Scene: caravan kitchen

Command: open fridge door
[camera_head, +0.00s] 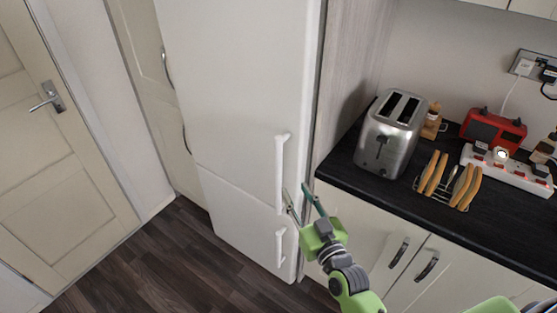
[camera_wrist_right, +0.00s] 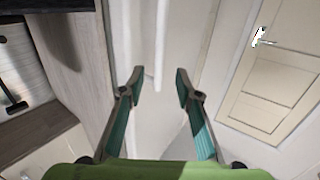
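The white fridge (camera_head: 235,110) stands in the middle of the head view, with its door closed. A long white vertical handle (camera_head: 280,172) is on the right side of its upper door. A shorter handle (camera_head: 279,248) is on the lower door. My right gripper (camera_head: 295,190) is open, with its fingertips near the lower end of the upper handle. In the right wrist view the open fingers (camera_wrist_right: 158,76) point at the white fridge front, and the handle (camera_wrist_right: 160,45) runs down between them, ahead of the tips. It looks ungripped. My left gripper is not in view.
A dark counter (camera_head: 345,172) right of the fridge holds a toaster (camera_head: 392,132), a toast rack (camera_head: 447,185), a red device (camera_head: 492,130) and a power strip (camera_head: 508,172). Dark wooden floor (camera_head: 165,262) lies clear before the fridge. A cream door (camera_head: 55,150) is at left.

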